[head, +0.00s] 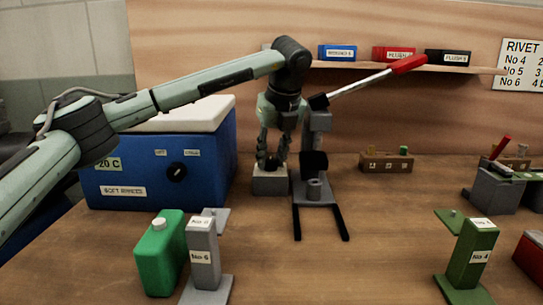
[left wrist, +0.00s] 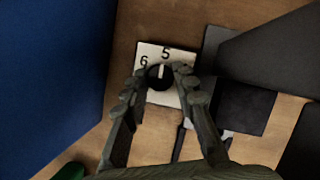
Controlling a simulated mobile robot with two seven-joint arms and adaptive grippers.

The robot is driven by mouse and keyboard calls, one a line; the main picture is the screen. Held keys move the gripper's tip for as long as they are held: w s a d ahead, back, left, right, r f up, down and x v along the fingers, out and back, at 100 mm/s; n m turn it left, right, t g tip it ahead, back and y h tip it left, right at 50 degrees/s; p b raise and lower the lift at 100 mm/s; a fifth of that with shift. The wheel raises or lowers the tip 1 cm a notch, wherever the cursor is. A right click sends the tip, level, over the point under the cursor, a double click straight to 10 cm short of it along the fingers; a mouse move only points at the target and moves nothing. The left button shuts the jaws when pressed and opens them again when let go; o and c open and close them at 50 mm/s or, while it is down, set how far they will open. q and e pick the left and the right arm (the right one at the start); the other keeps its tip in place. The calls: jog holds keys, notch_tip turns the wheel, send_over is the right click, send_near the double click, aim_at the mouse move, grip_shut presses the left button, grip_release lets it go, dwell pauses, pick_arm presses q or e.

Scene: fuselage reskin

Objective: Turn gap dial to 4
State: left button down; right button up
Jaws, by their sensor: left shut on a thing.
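The gap dial is a black knob (left wrist: 159,77) on a white plate (left wrist: 155,50) marked 5 and 6. Its white pointer line points up at the 5. No 4 shows; the right finger covers part of the plate. In the head view the dial's block (head: 270,183) stands on the bench beside a grey lever press (head: 315,187). My left gripper (head: 271,158) reaches down over it and is shut on the knob; its fingers (left wrist: 161,78) sit on either side of the knob in the left wrist view. My right gripper is not in view.
A blue cooler box (head: 160,165) stands close on the left. The press's red-tipped lever (head: 362,82) rises to the right. A green can (head: 161,252) and grey No 6 stand (head: 204,255) are in front, a green No 4 stand (head: 469,255) at right.

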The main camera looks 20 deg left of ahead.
pick_arm(q)
jog(key=shift+a+f+m+t+h+b, duration=0.15)
jog(key=shift+m+t+h+b, duration=0.15)
jog(key=shift+m+b, duration=0.6)
jog(key=m+h, duration=0.1)
jog(key=m, duration=0.1)
jog(key=shift+m+b, duration=0.3)
jog(key=shift+b, duration=0.1)
jog(key=shift+m+t+h, duration=0.3)
jog(key=shift+m, duration=0.6)
jog(key=m, duration=0.1)
jog(key=m+h, duration=0.1)
jog(key=shift+a+r+m, duration=0.15)
jog(key=shift+r+m, duration=0.05)
jog(key=shift+m, duration=0.1)
jog(key=shift+m+h, duration=0.4)
jog(key=shift+m, duration=0.6)
jog(key=shift+m+p, duration=0.35)
jog(key=shift+m, duration=0.15)
jog(key=shift+h, duration=0.3)
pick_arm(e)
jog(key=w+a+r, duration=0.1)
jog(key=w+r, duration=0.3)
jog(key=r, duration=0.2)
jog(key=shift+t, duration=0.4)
